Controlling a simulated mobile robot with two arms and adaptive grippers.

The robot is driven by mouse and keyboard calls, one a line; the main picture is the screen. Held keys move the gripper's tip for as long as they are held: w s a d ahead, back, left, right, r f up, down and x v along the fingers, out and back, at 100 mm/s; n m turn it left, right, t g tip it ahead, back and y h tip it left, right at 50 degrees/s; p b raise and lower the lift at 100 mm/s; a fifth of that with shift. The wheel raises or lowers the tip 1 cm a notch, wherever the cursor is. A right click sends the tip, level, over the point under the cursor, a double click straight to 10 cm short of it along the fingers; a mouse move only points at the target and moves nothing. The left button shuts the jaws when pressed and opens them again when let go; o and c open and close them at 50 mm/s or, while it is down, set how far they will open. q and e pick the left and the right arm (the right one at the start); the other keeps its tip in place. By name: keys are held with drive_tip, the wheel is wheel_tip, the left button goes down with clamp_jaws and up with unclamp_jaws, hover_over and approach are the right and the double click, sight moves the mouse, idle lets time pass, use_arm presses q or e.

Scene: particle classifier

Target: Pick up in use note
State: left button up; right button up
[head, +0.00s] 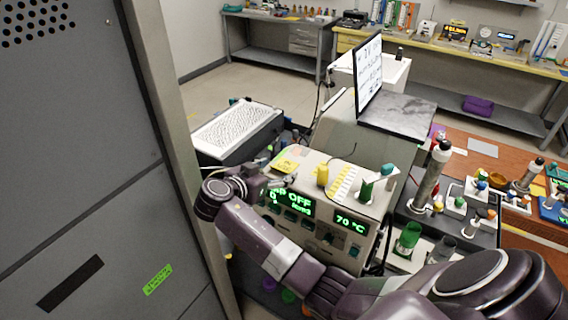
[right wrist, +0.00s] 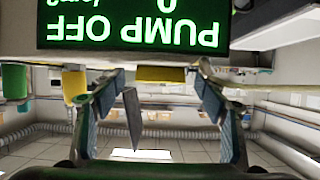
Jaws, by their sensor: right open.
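A small yellow note (head: 285,166) lies on the top left of the beige machine with the green displays. My right gripper (head: 264,180) is at that machine's upper left front edge, just in front of the note. In the right wrist view the picture is upside down; my open right gripper (right wrist: 160,88) has a finger on each side, with a yellow edge (right wrist: 160,74), apparently the note, between the tips. It does not hold the note. The writing on the note is too small to read. My left gripper is not in view.
A yellow bottle (head: 322,174) and a green bottle (head: 366,190) stand on the machine (head: 348,248), right of the note. A tall grey cabinet (head: 80,150) fills the left. A white perforated tray (head: 238,128) lies behind my gripper.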

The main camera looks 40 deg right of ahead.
drive_tip(key=shift+a, duration=0.1)
drive_tip(key=c, duration=0.8)
drive_tip(key=shift+r, duration=0.1)
